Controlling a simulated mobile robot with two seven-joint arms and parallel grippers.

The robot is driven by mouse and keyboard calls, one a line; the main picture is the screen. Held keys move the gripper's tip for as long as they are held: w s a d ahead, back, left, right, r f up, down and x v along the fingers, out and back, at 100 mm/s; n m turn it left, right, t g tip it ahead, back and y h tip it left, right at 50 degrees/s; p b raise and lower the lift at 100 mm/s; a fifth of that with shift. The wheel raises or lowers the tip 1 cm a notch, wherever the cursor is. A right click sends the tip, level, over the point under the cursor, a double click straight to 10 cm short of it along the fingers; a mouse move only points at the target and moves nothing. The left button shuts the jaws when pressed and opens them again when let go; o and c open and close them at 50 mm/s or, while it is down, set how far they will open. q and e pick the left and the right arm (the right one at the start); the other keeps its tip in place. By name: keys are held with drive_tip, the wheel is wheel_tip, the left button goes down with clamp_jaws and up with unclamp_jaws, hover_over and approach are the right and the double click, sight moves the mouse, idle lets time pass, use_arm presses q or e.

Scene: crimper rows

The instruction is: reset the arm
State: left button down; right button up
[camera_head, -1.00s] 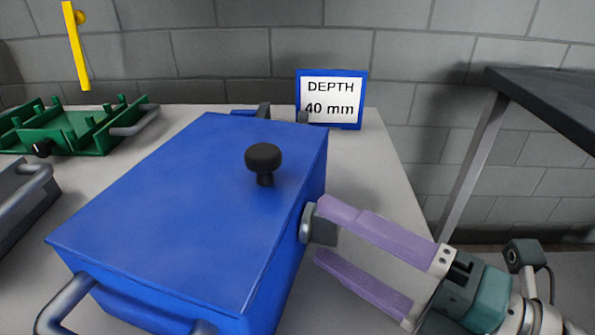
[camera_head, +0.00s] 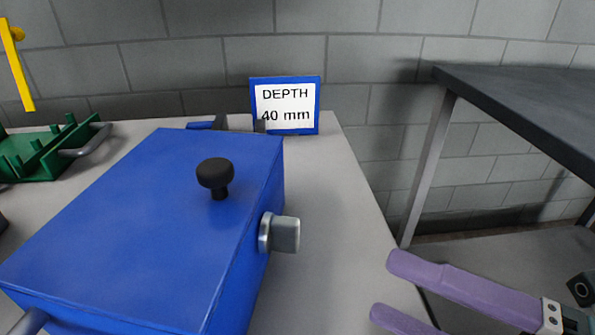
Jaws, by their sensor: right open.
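My right gripper (camera_head: 384,290) is at the lower right, with two purple fingers spread apart and nothing between them. It is clear of the blue box (camera_head: 130,235), to the right of it and near the right edge of the grey table. The box has a black knob (camera_head: 216,175) on its top and a grey metal knob (camera_head: 285,234) on its right side, which stands apart from my fingers. My left gripper is not in view.
A sign reading "DEPTH 40 mm" (camera_head: 285,105) stands behind the box. A green fixture (camera_head: 40,155) with a handle lies at the left on the grey table (camera_head: 325,220). A dark table (camera_head: 530,110) stands at the right. A yellow bar (camera_head: 16,70) shows at upper left.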

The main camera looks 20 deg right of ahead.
idle(0.4)
drive_tip(key=shift+w+r, duration=0.1)
drive_tip(key=shift+r, duration=0.1)
drive_tip(key=w+d+r+m+g+h+p, duration=0.1)
drive_tip(key=w+d+r+m+h+p, duration=0.15)
drive_tip(key=r+m+h+p, duration=0.35)
drive_tip(key=w+d+r+m+h+p, duration=0.25)
drive_tip(key=r+m+p, duration=0.25)
drive_tip(key=m+p, duration=0.25)
drive_tip(key=s+a+r+m+g+h+p, duration=0.2)
drive_tip(key=s+a+r+m+g+p, duration=0.1)
drive_tip(key=s+r+m+g+p, duration=0.95)
wheel_tip(320, 180, up, 36)
drive_tip(key=n+t+p, duration=0.2)
drive_tip(key=p, duration=3.6)
drive_tip(key=shift+w+d+t+p, duration=0.25)
drive_tip(key=shift+w+t+p, duration=0.05)
drive_tip(key=shift+w+t, duration=0.1)
